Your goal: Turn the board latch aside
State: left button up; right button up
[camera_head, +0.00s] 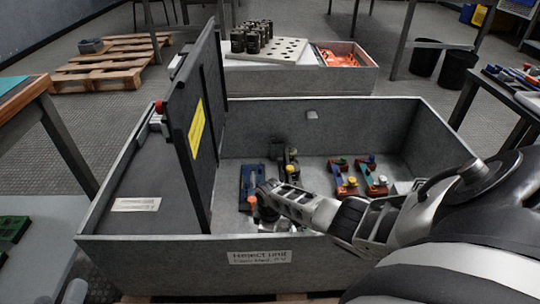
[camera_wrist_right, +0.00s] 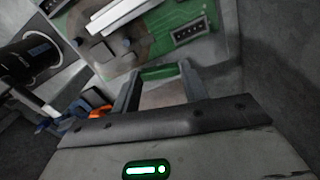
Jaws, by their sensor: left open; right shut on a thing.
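In the right wrist view a green circuit board (camera_wrist_right: 185,35) with white bars and black connectors lies ahead of my right gripper (camera_wrist_right: 160,82). Its two fingers stand on either side of a green strip (camera_wrist_right: 162,72) at the board's near edge and are shut on it. I cannot tell whether this strip is the latch. In the head view my right arm reaches into the grey bin (camera_head: 160,248), and its fingertips are hidden. Only a pale rounded end of what looks like my left gripper (camera_head: 75,291) shows at the bottom left; its fingers cannot be made out.
A dark upright panel (camera_head: 190,140) with a yellow label stands at the bin's left part. A blue piece (camera_head: 246,183) and red and green parts (camera_head: 343,182) lie in the bin. A black cylinder (camera_wrist_right: 30,60) is close on the left in the wrist view.

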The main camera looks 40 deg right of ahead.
jog(key=shift+n, duration=1.2)
jog(key=o, duration=1)
